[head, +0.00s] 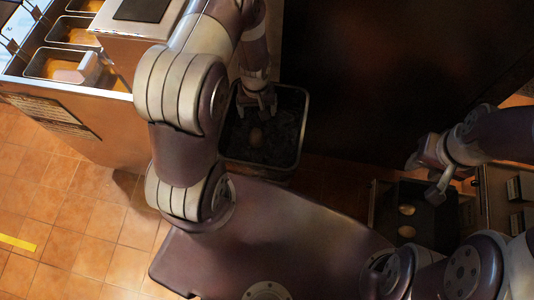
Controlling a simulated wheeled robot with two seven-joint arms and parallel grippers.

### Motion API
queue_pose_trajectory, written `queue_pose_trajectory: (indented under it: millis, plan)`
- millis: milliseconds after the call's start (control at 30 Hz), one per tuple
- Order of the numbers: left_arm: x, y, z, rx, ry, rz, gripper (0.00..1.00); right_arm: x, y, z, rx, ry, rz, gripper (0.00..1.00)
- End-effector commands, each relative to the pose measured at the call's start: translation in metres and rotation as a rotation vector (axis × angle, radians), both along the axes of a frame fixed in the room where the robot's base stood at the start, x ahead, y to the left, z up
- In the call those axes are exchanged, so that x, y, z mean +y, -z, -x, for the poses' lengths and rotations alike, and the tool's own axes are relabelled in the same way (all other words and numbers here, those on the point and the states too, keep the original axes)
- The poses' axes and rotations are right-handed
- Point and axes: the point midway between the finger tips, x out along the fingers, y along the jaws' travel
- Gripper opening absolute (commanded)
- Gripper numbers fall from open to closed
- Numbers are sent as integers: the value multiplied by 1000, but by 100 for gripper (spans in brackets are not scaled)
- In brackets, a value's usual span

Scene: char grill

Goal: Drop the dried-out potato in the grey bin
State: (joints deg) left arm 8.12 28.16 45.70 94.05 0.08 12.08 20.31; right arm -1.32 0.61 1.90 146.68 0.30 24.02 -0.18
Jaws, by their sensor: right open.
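The grey bin (301,138) stands on the floor in the upper middle of the head view, open at the top with a dark inside. A brown potato (256,137) shows within its opening. My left gripper (262,104) points down over the far part of the bin, and the potato appears just beyond its fingertips. A gap between the fingers is not clear. My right gripper (436,180) is open and empty, above a dark tray (433,222) at the right. Two pale brown potatoes (407,210) (407,231) lie in that tray.
A counter (108,128) with several metal food pans (55,66) stands at the upper left. A dark panel (390,70) fills the upper right. A slotted unit (505,195) is beside the tray. Tiled floor (60,215) is clear at the lower left.

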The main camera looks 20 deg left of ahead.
Motion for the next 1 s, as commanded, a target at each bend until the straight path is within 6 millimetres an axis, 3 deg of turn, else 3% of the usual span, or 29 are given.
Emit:
queue_pose_trajectory:
  millis: [167, 267, 500, 700, 1000]
  plan:
    - [0, -1, 0, 0, 0, 0, 85, 0, 0, 0, 0, 0, 0, 43]
    - [0, -11, -1, -1, 0, 0, 85, 0, 0, 0, 0, 0, 0, 43]
    - [0, -75, -2, -4, 0, -1, 85, 0, 2, 0, 0, 0, 0, 43]
    - [0, -115, -2, -1, 0, 0, 85, 0, 3, 0, 0, 0, 0, 43]
    - [0, -126, -1, 2, 0, 0, 85, 0, 3, 0, 0, 0, 0, 43]
